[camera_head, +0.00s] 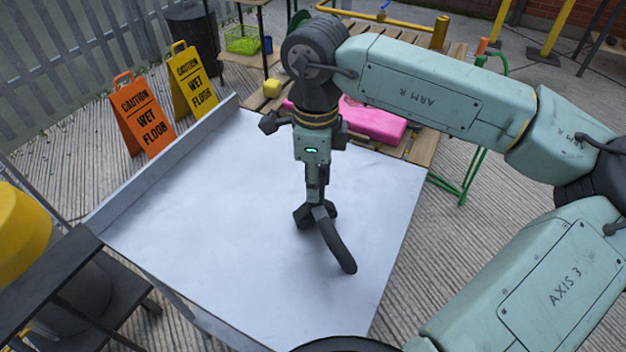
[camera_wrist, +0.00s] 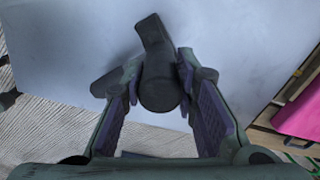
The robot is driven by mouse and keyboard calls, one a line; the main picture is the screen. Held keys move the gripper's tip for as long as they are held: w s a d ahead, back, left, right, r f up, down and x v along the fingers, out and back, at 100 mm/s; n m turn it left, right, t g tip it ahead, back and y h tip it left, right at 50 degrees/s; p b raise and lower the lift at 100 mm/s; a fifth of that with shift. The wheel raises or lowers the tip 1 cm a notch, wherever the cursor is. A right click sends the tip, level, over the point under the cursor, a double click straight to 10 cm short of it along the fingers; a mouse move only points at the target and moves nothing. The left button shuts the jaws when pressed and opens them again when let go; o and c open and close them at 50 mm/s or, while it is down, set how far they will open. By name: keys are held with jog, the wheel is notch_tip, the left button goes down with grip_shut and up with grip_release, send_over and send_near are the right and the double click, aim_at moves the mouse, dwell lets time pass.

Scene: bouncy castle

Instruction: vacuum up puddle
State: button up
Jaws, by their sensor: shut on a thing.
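My gripper (camera_head: 317,193) points down over the pale grey sheet (camera_head: 215,195) and is shut on a dark curved tube (camera_head: 338,246), which looks like a vacuum hose or nozzle. In the wrist view, the dark tube (camera_wrist: 159,82) sits between the two purple-padded fingers of my gripper (camera_wrist: 160,75). The tube's curved end hangs at or just above the sheet; I cannot tell whether it touches. I cannot make out a clear puddle on the sheet, only faint tone differences.
Orange (camera_head: 143,112) and yellow (camera_head: 192,80) wet-floor signs stand behind the sheet's raised left edge. A pink block (camera_head: 368,122) lies on a wooden pallet (camera_head: 425,140) at the back. A dark stand (camera_head: 95,300) is at lower left. The sheet's middle is clear.

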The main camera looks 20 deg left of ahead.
jog(key=w+a+b, duration=0.1)
jog(key=w+a, duration=0.3)
jog(key=w, duration=0.1)
jog(key=shift+w+a, duration=0.2)
jog(key=shift+w, duration=0.05)
dwell(0.8)
jog(key=shift+a, duration=0.15)
dwell(0.6)
jog(key=w+a, duration=0.1)
jog(key=a, duration=0.5)
jog(key=shift+w+a, duration=0.15)
jog(key=shift+a, duration=0.05)
dwell(0.4)
dwell(0.7)
notch_tip(320, 180, up, 7)
jog(key=p, duration=0.4)
dwell(0.7)
